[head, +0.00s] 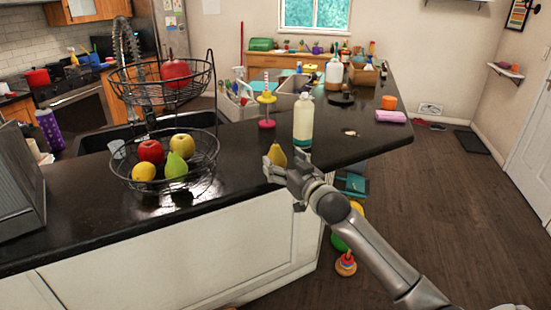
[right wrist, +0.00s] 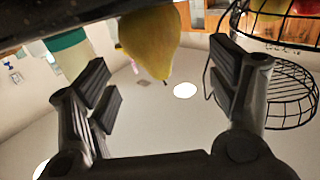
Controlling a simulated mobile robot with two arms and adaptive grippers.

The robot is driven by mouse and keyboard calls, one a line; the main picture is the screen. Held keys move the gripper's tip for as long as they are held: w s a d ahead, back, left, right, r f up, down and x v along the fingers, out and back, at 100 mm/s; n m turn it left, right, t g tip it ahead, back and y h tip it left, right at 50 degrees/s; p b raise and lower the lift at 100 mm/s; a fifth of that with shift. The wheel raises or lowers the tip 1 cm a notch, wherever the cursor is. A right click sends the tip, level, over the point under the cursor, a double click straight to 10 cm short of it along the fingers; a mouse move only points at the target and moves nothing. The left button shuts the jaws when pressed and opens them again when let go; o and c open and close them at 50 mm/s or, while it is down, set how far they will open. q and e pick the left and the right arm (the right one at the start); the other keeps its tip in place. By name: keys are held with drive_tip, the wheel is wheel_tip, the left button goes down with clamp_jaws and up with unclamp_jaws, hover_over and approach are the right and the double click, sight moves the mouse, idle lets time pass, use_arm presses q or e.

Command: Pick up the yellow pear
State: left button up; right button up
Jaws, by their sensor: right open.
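The yellow pear (head: 277,154) stands upright on the dark counter near its front edge. It also shows at the top middle of the right wrist view (right wrist: 150,42), which looks upside down. My right gripper (head: 285,165) is open, at the near side of the pear in the head view. In the right wrist view its two fingers (right wrist: 165,85) are spread, one on each side of the pear's line, with a gap to each. The pear appears just beyond the fingertips; I cannot tell if they touch it. My left gripper is not in view.
A pale bottle with a green base (head: 303,122) stands close behind the pear. A pink and yellow stand (head: 267,108) is behind to the left. A two-tier wire basket (head: 120,188) with fruit, including a green pear (head: 176,165), stands left. The counter (head: 240,150) is clear between basket and pear.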

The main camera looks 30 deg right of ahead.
sight(280, 157)
drive_tip(key=shift+w, duration=0.3)
drive_tip(key=w+p, duration=0.1)
drive_tip(key=w, duration=0.1)
drive_tip(key=w+p, duration=0.1)
drive_tip(key=shift+w+d+f, duration=0.15)
drive_tip(key=shift+w+d, duration=0.2)
drive_tip(key=shift+d, duration=0.05)
drive_tip(key=shift+w+f, duration=0.1)
drive_tip(key=shift+w, duration=0.35)
drive_tip(key=c, duration=1.1)
drive_tip(key=shift+c, duration=0.5)
